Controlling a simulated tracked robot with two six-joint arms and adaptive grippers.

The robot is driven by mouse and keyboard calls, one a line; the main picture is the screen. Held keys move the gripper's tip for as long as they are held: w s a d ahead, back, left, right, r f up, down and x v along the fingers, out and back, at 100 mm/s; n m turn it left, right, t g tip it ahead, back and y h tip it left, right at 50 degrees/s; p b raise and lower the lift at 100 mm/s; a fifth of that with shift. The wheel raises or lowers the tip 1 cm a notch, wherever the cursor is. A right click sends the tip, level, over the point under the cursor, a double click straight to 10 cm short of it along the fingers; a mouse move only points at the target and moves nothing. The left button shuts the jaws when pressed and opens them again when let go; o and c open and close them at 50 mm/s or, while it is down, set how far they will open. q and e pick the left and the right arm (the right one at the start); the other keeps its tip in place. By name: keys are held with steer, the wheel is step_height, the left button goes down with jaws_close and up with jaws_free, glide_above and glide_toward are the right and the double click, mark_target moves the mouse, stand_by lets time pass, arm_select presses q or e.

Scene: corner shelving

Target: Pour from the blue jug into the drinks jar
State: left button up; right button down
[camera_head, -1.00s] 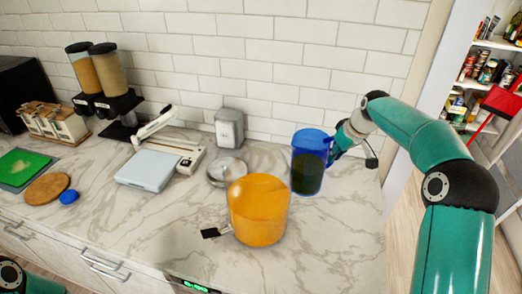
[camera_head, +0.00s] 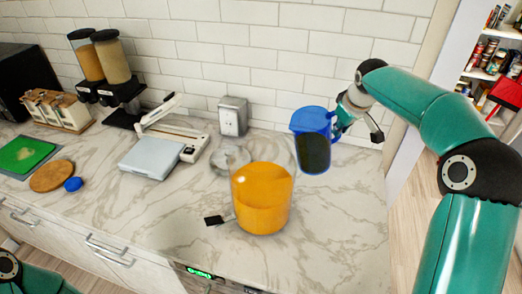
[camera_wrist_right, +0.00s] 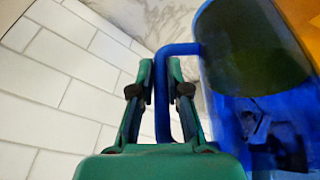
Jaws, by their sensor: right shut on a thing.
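The blue jug (camera_head: 313,143) is see-through with dark liquid in its lower part. My right gripper (camera_head: 340,125) is shut on its handle, and the jug appears raised a little off the counter, nearly upright. In the right wrist view, the fingers of my right gripper (camera_wrist_right: 160,85) close around the blue handle, with the jug (camera_wrist_right: 240,100) beside them on the right. The drinks jar (camera_head: 262,200) holds orange liquid and stands on the counter, to the left and in front of the jug. A black tap sticks out at its lower left. My left gripper is out of view.
A clear round lid or dish (camera_head: 230,160) lies behind the jar. A metal napkin dispenser (camera_head: 233,116), a paper trimmer (camera_head: 175,130) and a pale scale (camera_head: 152,158) stand further left. The tiled wall (camera_head: 260,60) is close behind the jug.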

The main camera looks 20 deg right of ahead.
mark_target(332, 114)
steer(key=r+h+b, duration=0.1)
steer(key=r, duration=0.1)
steer(key=a+r+h+b, duration=0.1)
steer(key=r, duration=0.1)
steer(key=a+r+h+b, duration=0.1)
steer(key=shift+s+a+r+n+t, duration=0.1)
steer(key=shift+r+n+t, duration=0.3)
steer(key=shift+h, duration=0.7)
steer(key=r, duration=0.1)
steer(key=a+r, duration=0.1)
steer(key=r, duration=0.2)
steer(key=shift+s+a+r, duration=0.2)
steer(key=shift+a, duration=0.05)
steer(key=shift+a+f+b, duration=0.1)
steer(key=shift+b, duration=0.2)
steer(key=shift+a+r+n+t+h+b, duration=0.3)
steer(key=shift+a+r+h+b, duration=0.05)
steer(key=shift+h+b, duration=0.4)
steer(key=shift+s+a+r+t+h+b, duration=0.15)
steer(key=shift+a+r+h+b, duration=0.25)
steer(key=shift+r, duration=0.3)
steer(key=shift+a+r+t+h+b, duration=0.15)
steer(key=shift+r+h, duration=0.3)
steer(key=shift+r, duration=0.35)
steer(key=shift+a+n+b, duration=0.1)
steer(key=shift+n+b, duration=0.2)
steer(key=shift+b, duration=0.05)
